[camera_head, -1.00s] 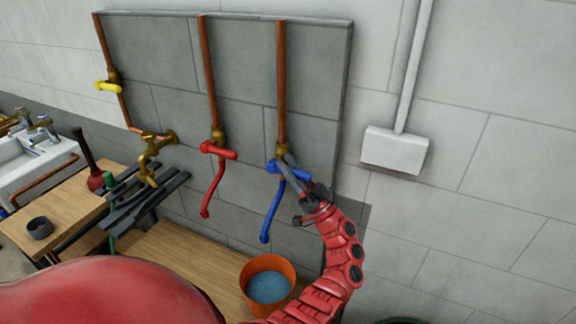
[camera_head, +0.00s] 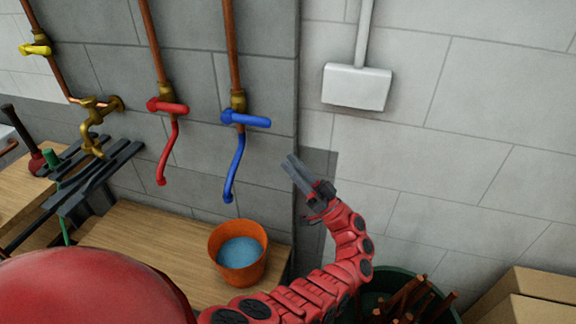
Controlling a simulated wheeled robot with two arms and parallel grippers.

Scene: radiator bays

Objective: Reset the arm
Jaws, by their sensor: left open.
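My left gripper (camera_head: 294,170) is at the end of my red arm, in front of the wall just right of the grey block panel. Its dark fingers point up and to the left, open, with nothing between them. It is apart from the blue valve handle (camera_head: 246,118), which is up and to its left. The blue handle lies roughly level on a copper pipe, with a blue spout (camera_head: 235,168) below it. My right gripper is not in view.
A red valve (camera_head: 168,106) and a yellow valve (camera_head: 36,47) sit further left. An orange bucket of water (camera_head: 238,252) stands on the wooden bench below. A green tub with copper pipes (camera_head: 405,295) and cardboard boxes (camera_head: 530,298) are at lower right. The right wall is clear below the white box (camera_head: 356,87).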

